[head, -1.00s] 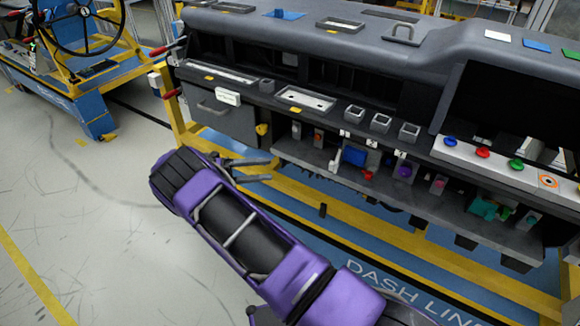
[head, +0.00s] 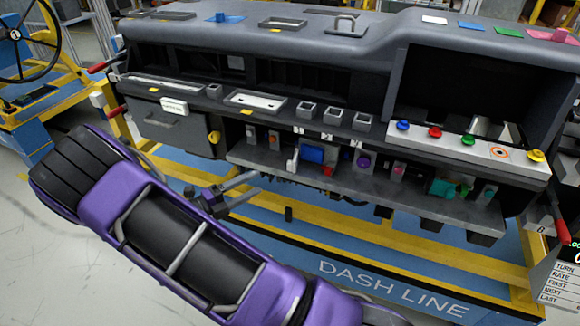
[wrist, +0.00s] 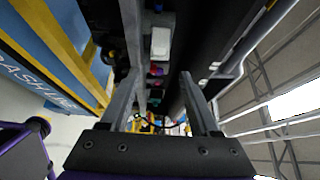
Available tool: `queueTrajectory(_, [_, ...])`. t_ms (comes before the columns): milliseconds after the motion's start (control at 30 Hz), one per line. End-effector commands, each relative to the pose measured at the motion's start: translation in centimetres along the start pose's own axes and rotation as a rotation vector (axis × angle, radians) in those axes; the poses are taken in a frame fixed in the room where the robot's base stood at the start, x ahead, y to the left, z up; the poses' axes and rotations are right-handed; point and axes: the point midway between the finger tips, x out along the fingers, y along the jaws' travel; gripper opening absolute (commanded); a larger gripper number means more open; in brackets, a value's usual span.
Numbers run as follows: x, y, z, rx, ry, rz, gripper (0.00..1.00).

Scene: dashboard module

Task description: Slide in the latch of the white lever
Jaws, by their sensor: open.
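The white lever (head: 292,161) stands upright on the lower shelf of the dashboard module, just left of a blue block (head: 313,154). A small white block, perhaps the same lever, shows near the top centre of the wrist view (wrist: 160,42). My gripper (head: 254,184) is left of the lever and in front of the shelf, apart from it. Its two fingers are spread and empty; they also show in the wrist view (wrist: 160,73). The latch is too small to make out.
The lower shelf (head: 400,192) also carries a red part (head: 328,170), a purple knob (head: 363,162) and a teal part (head: 440,188). The upper ledge overhangs the shelf.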

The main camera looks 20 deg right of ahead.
Motion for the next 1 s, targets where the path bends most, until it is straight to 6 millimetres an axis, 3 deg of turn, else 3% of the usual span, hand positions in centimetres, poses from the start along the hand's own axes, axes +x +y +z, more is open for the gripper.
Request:
queueTrajectory(300, [7.1,0.1,-0.1,-0.001,0.004,-0.001,0.62])
queueTrajectory(500, [10.6,0.1,-0.1,-0.001,0.003,-0.001,0.62])
queueTrajectory(700, [12.3,0.1,-0.1,0.000,0.002,0.000,0.62])
queueTrajectory(1000, [12.6,0.0,-0.1,0.000,0.001,0.000,0.62])
